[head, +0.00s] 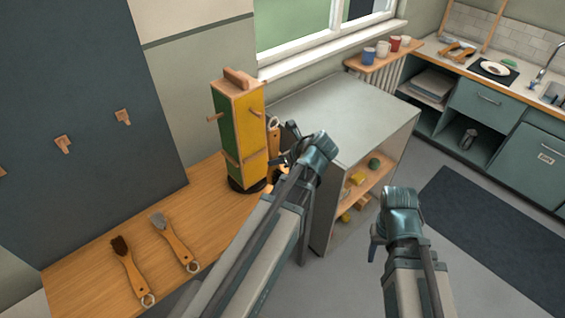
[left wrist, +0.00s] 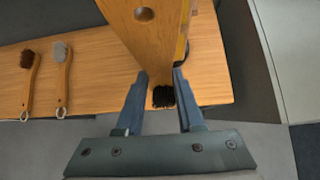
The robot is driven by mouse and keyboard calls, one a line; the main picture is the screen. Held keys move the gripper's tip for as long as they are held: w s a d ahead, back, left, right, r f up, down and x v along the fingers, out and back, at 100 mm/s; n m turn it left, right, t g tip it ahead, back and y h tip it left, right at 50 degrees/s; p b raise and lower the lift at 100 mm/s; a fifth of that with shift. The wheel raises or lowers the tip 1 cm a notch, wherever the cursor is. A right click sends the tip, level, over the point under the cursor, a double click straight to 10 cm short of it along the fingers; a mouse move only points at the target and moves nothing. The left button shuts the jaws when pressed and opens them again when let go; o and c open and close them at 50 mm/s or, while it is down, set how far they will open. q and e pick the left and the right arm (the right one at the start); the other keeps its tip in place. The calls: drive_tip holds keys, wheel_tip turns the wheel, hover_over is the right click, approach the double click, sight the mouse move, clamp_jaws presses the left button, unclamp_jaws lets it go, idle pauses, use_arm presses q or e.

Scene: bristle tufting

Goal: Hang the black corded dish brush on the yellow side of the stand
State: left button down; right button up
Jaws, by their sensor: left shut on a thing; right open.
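The stand (head: 223,125) stands upright at the back end of the wooden counter, with a green side and a yellow side (head: 251,134) showing wooden pegs. My left gripper (head: 279,158) is just right of the yellow side, shut on the corded dish brush. Its wooden handle (head: 273,139) is upright, with a pale ring at its top beside the yellow side; I cannot tell whether it touches a peg. Black bristles (left wrist: 163,97) show between the fingers in the left wrist view; wood close to the camera covers much above them. My right gripper (head: 376,240) is open and empty, over the floor.
Brown-bristled (head: 129,268) and grey-bristled (head: 174,242) brushes lie on the counter (head: 80,285). Wooden hooks (head: 63,144) are on the dark panel behind. A grey cabinet (head: 345,110) with open shelves stands right of the stand. The floor at right is clear around a dark mat (head: 490,235).

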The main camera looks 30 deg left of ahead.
sight(275, 146)
use_arm(q)
drive_tip(key=w+a+f+b, duration=0.1)
drive_tip(key=w+a, duration=0.1)
drive_tip(key=a, duration=0.4)
drive_tip(key=shift+w+a, duration=0.35)
drive_tip(key=shift+f, duration=0.15)
idle(0.3)
idle(0.5)
drive_tip(key=shift+c, duration=2.2)
unclamp_jaws()
drive_tip(key=shift+p+v, duration=2.4)
drive_tip(key=shift+v, duration=1.15)
